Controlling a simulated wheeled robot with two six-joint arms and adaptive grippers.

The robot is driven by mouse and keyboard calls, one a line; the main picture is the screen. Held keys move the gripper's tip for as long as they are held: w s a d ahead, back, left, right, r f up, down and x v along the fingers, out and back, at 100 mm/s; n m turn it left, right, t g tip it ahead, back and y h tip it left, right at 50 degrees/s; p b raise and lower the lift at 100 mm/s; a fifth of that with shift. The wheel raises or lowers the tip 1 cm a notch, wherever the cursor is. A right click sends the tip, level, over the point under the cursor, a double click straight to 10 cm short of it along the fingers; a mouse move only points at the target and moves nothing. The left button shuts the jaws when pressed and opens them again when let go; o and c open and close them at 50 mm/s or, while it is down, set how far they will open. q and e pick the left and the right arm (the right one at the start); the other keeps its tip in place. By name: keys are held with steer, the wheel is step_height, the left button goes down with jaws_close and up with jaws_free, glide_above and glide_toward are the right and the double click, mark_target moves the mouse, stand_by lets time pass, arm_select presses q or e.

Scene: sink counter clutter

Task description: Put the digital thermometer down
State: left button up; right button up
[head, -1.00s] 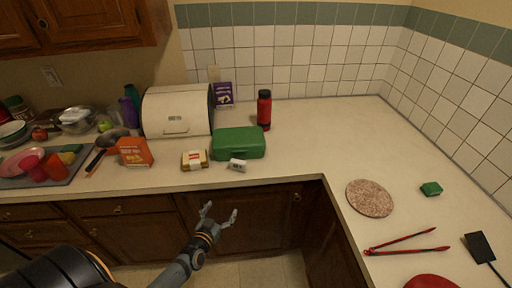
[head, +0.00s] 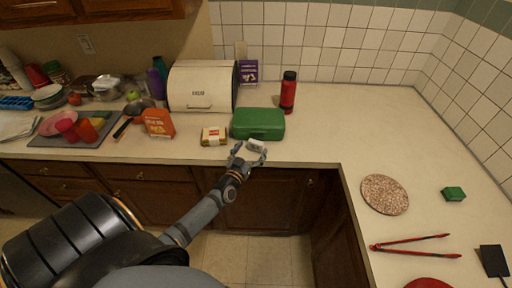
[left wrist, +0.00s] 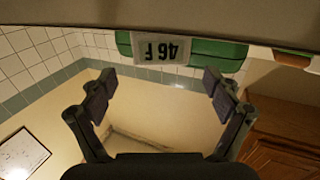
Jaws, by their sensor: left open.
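The digital thermometer (head: 256,145) is a small white block at the counter's front edge, just in front of the green box (head: 258,124). In the left wrist view the thermometer (left wrist: 162,48) shows a grey display reading "46 F", upside down, with the green box behind it. My left gripper (head: 248,153) is at the thermometer, its fingers partly overlapping it in the head view. In the left wrist view my left gripper (left wrist: 161,80) is open, with the thermometer centred just past the fingertips and a gap on each side. My right gripper is not in view.
A yellow-and-white package (head: 214,136) and an orange box (head: 159,123) stand to the left. A red bottle (head: 288,92) and a cream bread box (head: 202,87) are behind. A round speckled board (head: 384,194) and red tongs (head: 412,243) lie right. The counter between is clear.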

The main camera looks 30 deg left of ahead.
mark_target(255, 144)
arm_select(q)
steer(key=w, duration=0.4)
steer(key=shift+a+f+b, duration=0.2)
steer(key=shift+a+b, duration=0.1)
steer(key=shift+a, duration=0.1)
steer(key=shift+s+r, duration=0.15)
steer(key=shift+s, duration=0.1)
steer(key=c, duration=1.4)
steer(key=shift+o, duration=0.2)
step_height(255, 144, up, 10)
steer(key=p, duration=0.8)
steer(key=shift+w, duration=0.1)
